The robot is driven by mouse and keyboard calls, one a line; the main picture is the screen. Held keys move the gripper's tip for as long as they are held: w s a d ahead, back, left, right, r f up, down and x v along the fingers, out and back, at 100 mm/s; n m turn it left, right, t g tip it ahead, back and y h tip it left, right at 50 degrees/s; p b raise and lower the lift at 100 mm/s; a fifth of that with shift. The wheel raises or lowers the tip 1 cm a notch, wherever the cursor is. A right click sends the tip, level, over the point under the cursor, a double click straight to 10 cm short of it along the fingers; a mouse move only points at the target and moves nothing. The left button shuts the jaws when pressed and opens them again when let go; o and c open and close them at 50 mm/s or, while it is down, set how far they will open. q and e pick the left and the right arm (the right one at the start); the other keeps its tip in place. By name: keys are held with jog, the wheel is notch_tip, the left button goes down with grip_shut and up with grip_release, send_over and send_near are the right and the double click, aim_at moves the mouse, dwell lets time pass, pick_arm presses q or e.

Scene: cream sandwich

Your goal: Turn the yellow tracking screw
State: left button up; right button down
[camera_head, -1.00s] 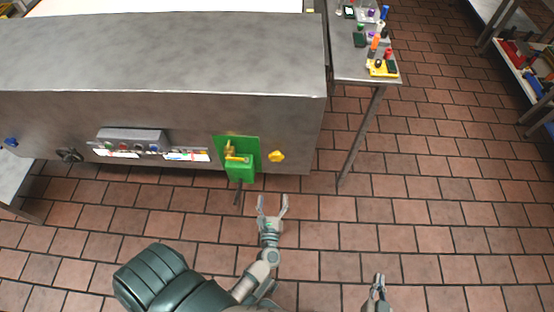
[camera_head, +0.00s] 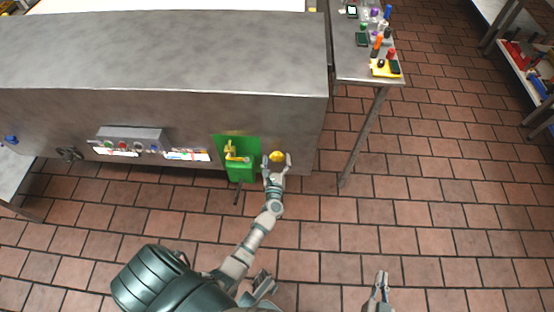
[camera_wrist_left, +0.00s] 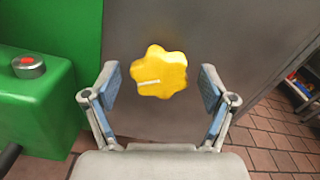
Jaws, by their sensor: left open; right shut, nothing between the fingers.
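The yellow tracking screw (camera_head: 277,157) is a lobed knob on the front side of the grey metal machine, just right of the green box. In the left wrist view the screw (camera_wrist_left: 160,72) shows a pale mark on its face. My left gripper (camera_head: 276,160) is open at the screw, with one finger on each side. In the left wrist view the fingers of the left gripper (camera_wrist_left: 160,86) stand left and right of the screw, with visible gaps. My right gripper (camera_head: 381,280) is shut and empty, low in the head view over the floor.
The green box (camera_head: 240,170) with a yellow handle sits close left of the left gripper; it has a red button (camera_wrist_left: 29,64). A control panel (camera_head: 128,135) is farther left. A side table (camera_head: 360,66) with small items stands right of the machine. The tiled floor in front is clear.

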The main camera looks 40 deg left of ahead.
pick_arm(q)
jog(key=c, duration=1.2)
jog(key=shift+o, duration=0.2)
jog(key=shift+m, duration=0.5)
